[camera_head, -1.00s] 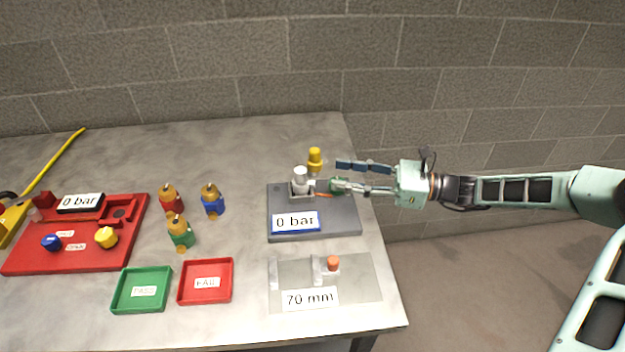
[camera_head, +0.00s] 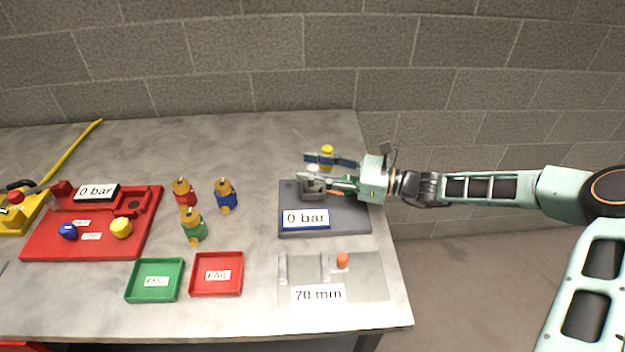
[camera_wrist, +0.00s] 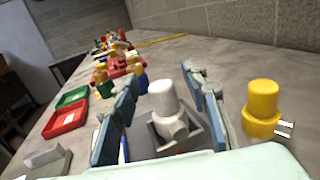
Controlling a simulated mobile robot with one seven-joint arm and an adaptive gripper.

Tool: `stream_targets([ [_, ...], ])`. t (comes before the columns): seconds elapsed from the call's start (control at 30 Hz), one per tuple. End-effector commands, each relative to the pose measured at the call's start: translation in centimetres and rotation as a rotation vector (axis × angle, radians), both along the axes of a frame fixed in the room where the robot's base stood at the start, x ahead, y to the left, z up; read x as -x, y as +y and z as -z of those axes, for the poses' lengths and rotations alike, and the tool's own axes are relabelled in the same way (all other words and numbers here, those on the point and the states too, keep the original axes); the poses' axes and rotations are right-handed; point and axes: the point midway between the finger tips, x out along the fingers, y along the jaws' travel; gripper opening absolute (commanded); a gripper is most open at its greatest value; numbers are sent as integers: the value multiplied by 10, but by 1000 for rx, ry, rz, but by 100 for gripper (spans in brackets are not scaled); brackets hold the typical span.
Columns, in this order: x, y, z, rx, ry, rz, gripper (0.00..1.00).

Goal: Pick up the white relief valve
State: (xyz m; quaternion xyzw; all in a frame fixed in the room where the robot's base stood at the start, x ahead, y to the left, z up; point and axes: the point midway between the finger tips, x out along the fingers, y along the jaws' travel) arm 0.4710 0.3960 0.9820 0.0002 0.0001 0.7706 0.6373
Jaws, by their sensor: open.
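The white relief valve (camera_wrist: 165,105) stands upright in a grey square holder (camera_wrist: 192,141) in the wrist view. In the head view only the white valve's top (camera_head: 313,168) shows; the gripper hides the rest. My gripper (camera_head: 312,166) is open, with its fingers on either side of the white valve. In the wrist view gaps show between the valve and both fingers of my gripper (camera_wrist: 158,82).
A yellow valve (camera_wrist: 262,108) stands close beyond one finger. Red, blue and green valves with brass tops (camera_head: 193,226) stand left. A green tray (camera_head: 154,296) and a red tray (camera_head: 216,291) lie at the front. A gauge plate marked "70 mm" (camera_head: 365,282) lies near the front edge.

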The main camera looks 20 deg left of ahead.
Motion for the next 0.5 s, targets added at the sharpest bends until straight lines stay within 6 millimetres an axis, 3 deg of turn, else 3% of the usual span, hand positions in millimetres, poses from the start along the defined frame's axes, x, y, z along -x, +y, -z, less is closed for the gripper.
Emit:
stream_targets([
  [0.17, 0, 0, 0, 0, 0, 0, 40],
  [0.5, 0, 0, 0, 0, 0, 0, 2],
])
